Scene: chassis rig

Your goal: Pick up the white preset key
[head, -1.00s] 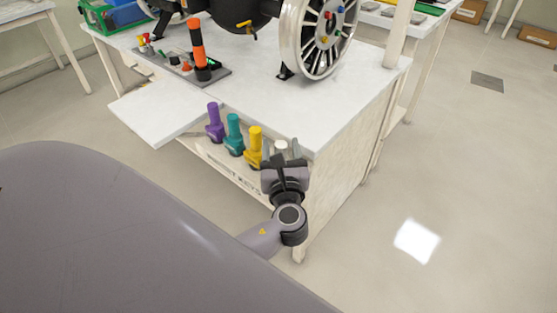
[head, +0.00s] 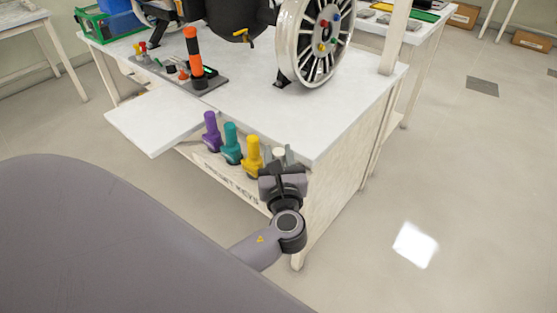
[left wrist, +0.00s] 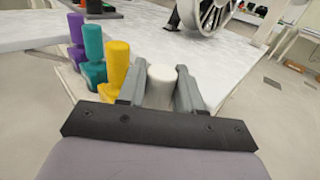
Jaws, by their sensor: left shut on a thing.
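The white preset key (left wrist: 161,86) stands upright at the right end of a row of keys. In the left wrist view it sits between the two grey fingers of my left gripper (left wrist: 160,90), which is shut on it. In the head view only the top of the white key (head: 279,152) shows between the fingers of my left gripper (head: 278,155); its lower part is hidden. The yellow key (head: 253,152), teal key (head: 231,146) and purple key (head: 211,132) stand to its left. My right gripper is not in view.
The keys stand in a rack labelled along its front (head: 232,185), at the edge of the white workbench (head: 300,115). A spoked wheel (head: 312,50) and an orange-black tool (head: 194,55) are on the bench. The yellow key is close beside my gripper.

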